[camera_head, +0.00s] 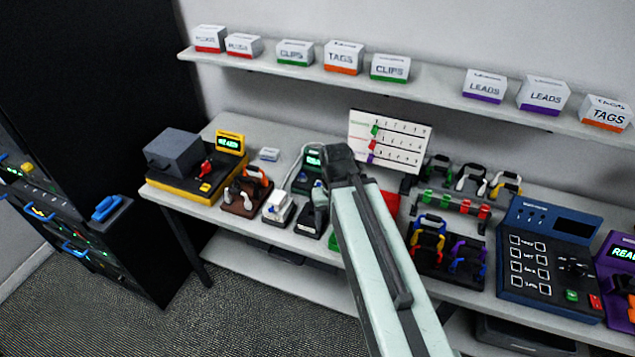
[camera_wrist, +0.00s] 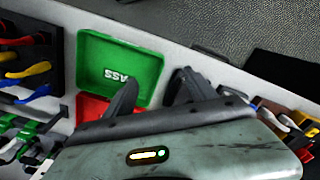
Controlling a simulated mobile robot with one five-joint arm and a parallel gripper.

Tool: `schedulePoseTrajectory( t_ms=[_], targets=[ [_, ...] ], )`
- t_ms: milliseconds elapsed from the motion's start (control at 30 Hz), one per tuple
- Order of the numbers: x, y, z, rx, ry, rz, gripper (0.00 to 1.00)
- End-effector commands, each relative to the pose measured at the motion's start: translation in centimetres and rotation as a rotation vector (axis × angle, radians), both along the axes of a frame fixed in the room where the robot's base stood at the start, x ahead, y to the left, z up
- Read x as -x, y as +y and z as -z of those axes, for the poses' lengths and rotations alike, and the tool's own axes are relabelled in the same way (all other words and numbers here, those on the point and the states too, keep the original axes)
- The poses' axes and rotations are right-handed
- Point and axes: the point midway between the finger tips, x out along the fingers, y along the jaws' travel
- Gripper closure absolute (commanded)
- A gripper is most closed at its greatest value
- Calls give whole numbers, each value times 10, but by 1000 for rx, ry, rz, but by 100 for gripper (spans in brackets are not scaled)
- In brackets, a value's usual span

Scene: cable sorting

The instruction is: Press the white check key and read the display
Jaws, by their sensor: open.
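My gripper (camera_wrist: 160,79) is open and empty in the wrist view, its fingers spread over the edge of a green tray (camera_wrist: 145,55) marked PASS. In the head view my arm hides most of the gripper. A dark unit with a small lit green display (camera_head: 313,157) stands just left of my arm, partly covered. A blue panel (camera_head: 521,214) at the right has several white square keys, a green key, a red key and a dark display (camera_head: 574,228). A purple unit (camera_head: 609,262) at the right edge has a lit display, cut off. I cannot tell which key is the check key.
A yellow-based machine (camera_head: 180,188) with a lit display stands at the bench's left end. A red tray (camera_wrist: 88,108) adjoins the green one. Racks of coloured cables (camera_head: 428,245) stand right of my arm. A white chart (camera_head: 388,140) stands behind; a shelf (camera_head: 435,88) holds boxes above.

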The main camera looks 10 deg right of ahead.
Motion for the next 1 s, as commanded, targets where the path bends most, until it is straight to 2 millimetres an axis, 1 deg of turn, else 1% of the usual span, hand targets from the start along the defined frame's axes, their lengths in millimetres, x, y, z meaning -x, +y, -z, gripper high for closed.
schedulePoseTrajectory(
  t_ms=[200, 267, 300, 367, 400, 433, 1000],
  targets=[
    [0, 0, 0, 0, 0, 0, 35],
    [0, 0, 0, 0, 0, 0, 52],
    [0, 0, 0, 0, 0, 0, 63],
    [0, 0, 0, 0, 0, 0, 79],
    [0, 0, 0, 0, 0, 0, 91],
    [0, 0, 0, 0, 0, 0, 99],
    [0, 0, 0, 0, 0, 0, 100]
  ],
)
